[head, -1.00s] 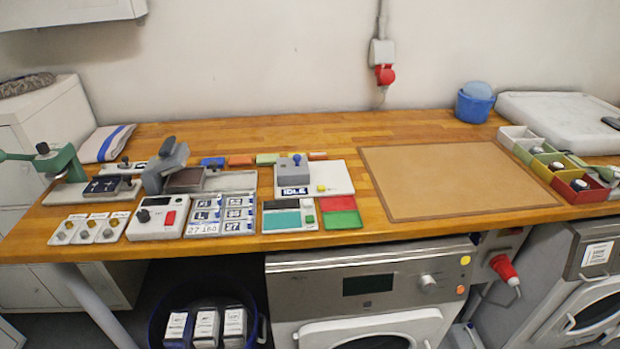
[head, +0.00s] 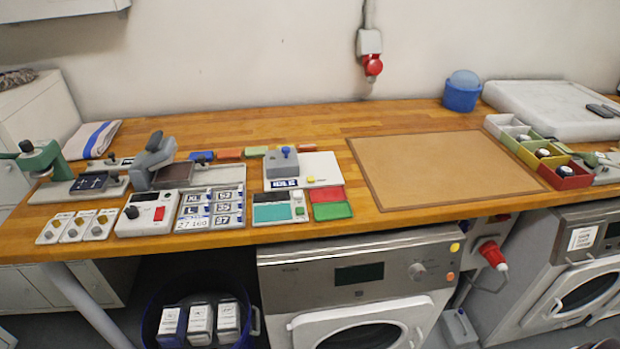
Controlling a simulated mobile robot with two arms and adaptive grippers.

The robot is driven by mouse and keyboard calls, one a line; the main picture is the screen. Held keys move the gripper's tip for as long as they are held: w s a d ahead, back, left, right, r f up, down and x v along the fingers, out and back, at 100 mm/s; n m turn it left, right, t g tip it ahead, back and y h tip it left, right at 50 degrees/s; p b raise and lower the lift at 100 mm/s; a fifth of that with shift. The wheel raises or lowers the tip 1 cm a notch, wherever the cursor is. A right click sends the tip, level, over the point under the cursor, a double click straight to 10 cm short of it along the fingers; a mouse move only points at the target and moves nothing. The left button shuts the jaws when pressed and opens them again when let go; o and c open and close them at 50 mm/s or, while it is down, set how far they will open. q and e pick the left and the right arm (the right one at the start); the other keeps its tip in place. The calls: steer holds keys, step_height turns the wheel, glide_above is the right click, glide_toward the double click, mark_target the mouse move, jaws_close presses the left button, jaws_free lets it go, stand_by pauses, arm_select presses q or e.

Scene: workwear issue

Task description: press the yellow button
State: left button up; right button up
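The device also carries a grey block (head: 281,165) with a blue knob on top and a dark blue label (head: 284,184) with white letters that I cannot read surely. Nothing covers the yellow button. A yellow round spot (head: 455,247) also shows on the washing machine front, above an orange one. Neither of my grippers can be made out in the head view.
The wooden bench (head: 300,124) holds a calculator-like device (head: 272,212), red and green pads (head: 331,211), a white box with a red switch (head: 146,214) and a brown board (head: 440,170). A washing machine (head: 300,280) stands below. The bench's back strip is mostly clear.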

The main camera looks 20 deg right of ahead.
jaws_close()
stand_by(1.2)
